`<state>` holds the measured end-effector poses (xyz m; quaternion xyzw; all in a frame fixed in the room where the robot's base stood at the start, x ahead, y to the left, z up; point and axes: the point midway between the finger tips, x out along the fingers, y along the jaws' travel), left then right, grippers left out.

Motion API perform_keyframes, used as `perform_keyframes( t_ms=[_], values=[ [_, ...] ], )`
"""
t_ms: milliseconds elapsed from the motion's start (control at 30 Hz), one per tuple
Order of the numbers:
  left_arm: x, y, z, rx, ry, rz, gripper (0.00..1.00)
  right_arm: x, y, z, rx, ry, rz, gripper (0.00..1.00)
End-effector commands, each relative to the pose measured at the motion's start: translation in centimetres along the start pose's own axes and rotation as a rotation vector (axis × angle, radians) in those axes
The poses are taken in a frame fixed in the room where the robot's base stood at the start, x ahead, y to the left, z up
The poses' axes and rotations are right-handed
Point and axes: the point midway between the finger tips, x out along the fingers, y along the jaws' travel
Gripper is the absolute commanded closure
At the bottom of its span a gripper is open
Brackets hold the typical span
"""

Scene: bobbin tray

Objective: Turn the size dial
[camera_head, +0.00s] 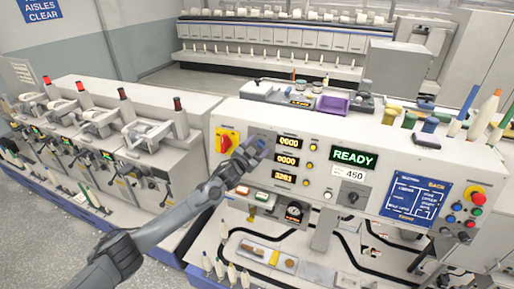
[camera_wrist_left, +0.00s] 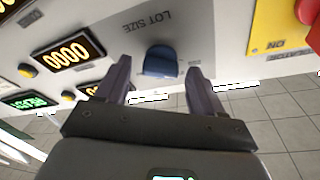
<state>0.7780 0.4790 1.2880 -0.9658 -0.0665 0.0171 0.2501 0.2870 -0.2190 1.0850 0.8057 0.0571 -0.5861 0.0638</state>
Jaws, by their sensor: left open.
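The size dial (camera_wrist_left: 161,61) is a blue knob on the pale machine panel, under a "LOT SIZE" label that appears upside down in the left wrist view. My left gripper (camera_wrist_left: 158,70) is open, with one finger on each side of the dial in that view. I cannot tell whether the fingers touch it. In the head view my left gripper (camera_head: 256,149) is at the panel's upper left and mostly hides the dial. My right gripper is not in view.
Beside the dial are lit counters (camera_head: 288,142) and a green "READY" display (camera_head: 353,157). A red and yellow switch (camera_head: 226,140) sits just left of the gripper. A black knob (camera_head: 354,194) is lower right. Coloured bobbins (camera_head: 428,125) stand on the panel's top.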

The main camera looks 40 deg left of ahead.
Motion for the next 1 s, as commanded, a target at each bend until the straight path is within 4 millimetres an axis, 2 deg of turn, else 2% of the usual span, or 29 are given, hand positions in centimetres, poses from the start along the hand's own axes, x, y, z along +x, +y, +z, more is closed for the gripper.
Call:
perform_keyframes(
  t_ms=[133, 500, 767, 1000],
  values=[
    [-0.01, 0.03, 0.0, 0.0, 0.0, 0.0, 0.32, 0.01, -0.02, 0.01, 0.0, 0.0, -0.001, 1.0],
    [-0.03, 0.02, 0.01, 0.0, 0.0, 0.0, 0.88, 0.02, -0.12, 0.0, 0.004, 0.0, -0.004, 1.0],
    [-0.03, 0.0, 0.01, 0.022, 0.0, 0.007, 0.88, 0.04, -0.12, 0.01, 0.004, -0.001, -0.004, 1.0],
    [-0.02, -0.07, 0.0, 0.131, 0.0, 0.038, 0.88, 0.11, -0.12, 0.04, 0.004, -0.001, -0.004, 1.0]
  ],
)
